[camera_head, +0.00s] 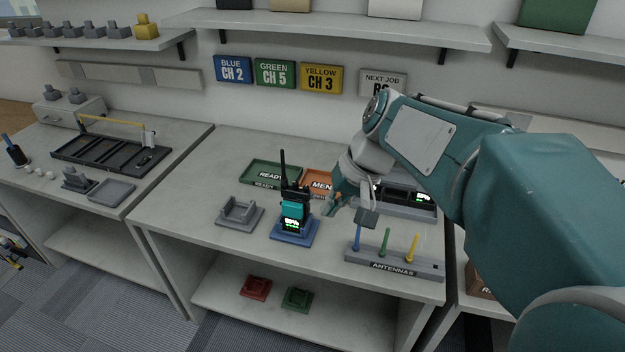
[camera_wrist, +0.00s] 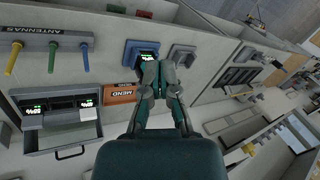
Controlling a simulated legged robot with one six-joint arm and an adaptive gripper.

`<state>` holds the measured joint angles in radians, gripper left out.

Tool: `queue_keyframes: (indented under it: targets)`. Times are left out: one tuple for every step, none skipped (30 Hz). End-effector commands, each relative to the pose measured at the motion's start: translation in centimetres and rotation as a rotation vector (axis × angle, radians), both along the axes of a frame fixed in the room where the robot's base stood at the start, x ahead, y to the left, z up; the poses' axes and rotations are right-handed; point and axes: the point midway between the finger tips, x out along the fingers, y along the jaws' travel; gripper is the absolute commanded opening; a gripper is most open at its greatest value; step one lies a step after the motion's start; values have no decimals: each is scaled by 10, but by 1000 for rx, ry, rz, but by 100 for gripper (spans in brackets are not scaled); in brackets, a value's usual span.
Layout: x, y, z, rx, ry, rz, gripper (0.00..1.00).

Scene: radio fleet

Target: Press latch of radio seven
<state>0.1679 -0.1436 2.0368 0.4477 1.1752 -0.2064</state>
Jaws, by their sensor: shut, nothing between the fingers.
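A black radio (camera_head: 293,213) with a tall antenna and a teal front part stands upright on a blue cradle (camera_head: 295,236) on the middle bench. Its small screen glows green, and no seven is readable on it. The radio also shows in the wrist view (camera_wrist: 147,55), partly hidden by my fingers. I cannot make out its latch. My gripper (camera_head: 332,203) is shut and empty, just right of the radio in the head view. In the wrist view my gripper (camera_wrist: 160,66) points toward the radio. Whether it touches the radio cannot be told.
A grey empty cradle (camera_head: 240,214) sits left of the radio. Green READY tray (camera_head: 262,173) and orange MEND tray (camera_head: 318,180) lie behind. An ANTENNAS rack (camera_head: 394,264) with blue, green and yellow rods stands front right.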

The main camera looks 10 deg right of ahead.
Motion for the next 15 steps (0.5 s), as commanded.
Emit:
queue_keyframes:
  targets:
    - [12, -2, -3, 32, 18, -4, 0]
    - [18, -2, -4, 51, 28, -4, 0]
    - [27, -3, -5, 77, 38, -4, 0]
    - [33, -3, -6, 98, 46, -6, 0]
    - [40, -4, -7, 119, 53, -6, 0]
    - [48, -5, -9, 145, 62, -5, 0]
    - [55, -6, -11, 168, 68, -6, 0]
    - [61, -8, -12, 188, 75, -7, 0]
    - [70, -9, -15, 215, 81, -7, 0]
    - [76, -10, -16, 237, 85, -7, 0]
    - [83, -12, -18, 259, 90, -8, 0]
    - [91, -15, -21, 287, 95, -9, 0]
    - [97, -16, -23, 309, 99, -8, 0]
    - [104, -18, -26, 330, 101, -9, 0]
    - [112, -21, -29, 360, 105, -11, 0]
